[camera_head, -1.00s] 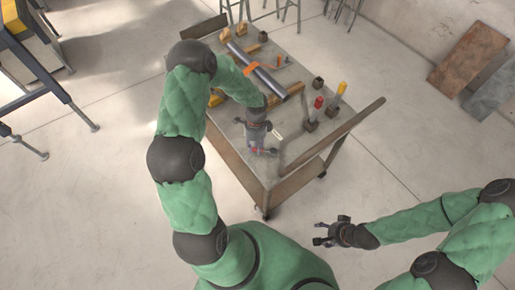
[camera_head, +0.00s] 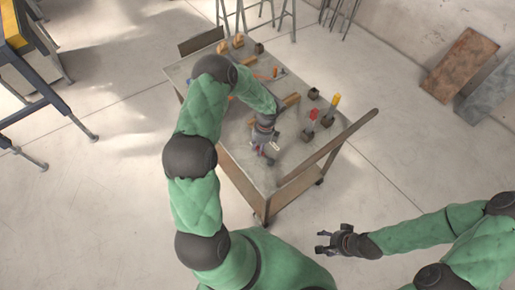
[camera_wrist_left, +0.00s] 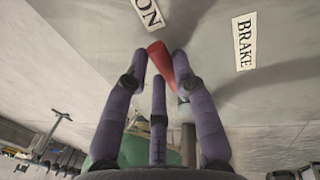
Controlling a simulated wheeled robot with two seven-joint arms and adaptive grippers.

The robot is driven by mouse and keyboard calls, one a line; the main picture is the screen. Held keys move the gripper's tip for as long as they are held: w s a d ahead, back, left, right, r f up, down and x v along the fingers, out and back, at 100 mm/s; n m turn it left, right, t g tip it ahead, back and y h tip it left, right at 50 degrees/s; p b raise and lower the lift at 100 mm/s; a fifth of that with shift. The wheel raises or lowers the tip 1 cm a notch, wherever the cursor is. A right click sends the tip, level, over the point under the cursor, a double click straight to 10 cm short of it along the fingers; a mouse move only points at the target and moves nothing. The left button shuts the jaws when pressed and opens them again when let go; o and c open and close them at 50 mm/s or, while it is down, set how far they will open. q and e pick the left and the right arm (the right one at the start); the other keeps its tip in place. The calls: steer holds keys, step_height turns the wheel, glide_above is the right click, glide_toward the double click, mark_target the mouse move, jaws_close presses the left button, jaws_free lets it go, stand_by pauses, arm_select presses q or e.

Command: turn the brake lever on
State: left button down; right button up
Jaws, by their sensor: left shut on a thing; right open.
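The brake lever has a red handle (camera_wrist_left: 158,58) in the left wrist view, with a grey part at its lower right. Its red end points up toward the ON label (camera_wrist_left: 148,12); the BRAKE label (camera_wrist_left: 245,41) is to the right. My left gripper (camera_wrist_left: 164,72) is shut on the red handle, with fingers on both sides of it. In the head view my left gripper (camera_head: 264,152) is low over the near part of the cart top, and the lever is mostly hidden there. My right gripper (camera_head: 322,243) is open and empty, out over the floor.
The cart (camera_head: 236,150) has a raised bar (camera_head: 330,148) along its right side. A red-handled piece (camera_head: 311,116) and a yellow-handled piece (camera_head: 333,105) stand near it. Wooden blocks lie at the back. The floor around the cart is mostly clear.

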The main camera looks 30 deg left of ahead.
arm_select(q)
steer(key=shift+w+m, duration=0.25)
steer(key=shift+m, duration=0.05)
steer(key=c, duration=1)
jaws_free()
steer(key=shift+d, duration=0.1)
steer(key=shift+r, duration=0.1)
step_height(320, 180, up, 12)
steer(key=w, duration=0.2)
steer(key=shift+d, duration=0.4)
steer(key=shift+w+f, duration=0.1)
steer(key=shift+f, duration=0.1)
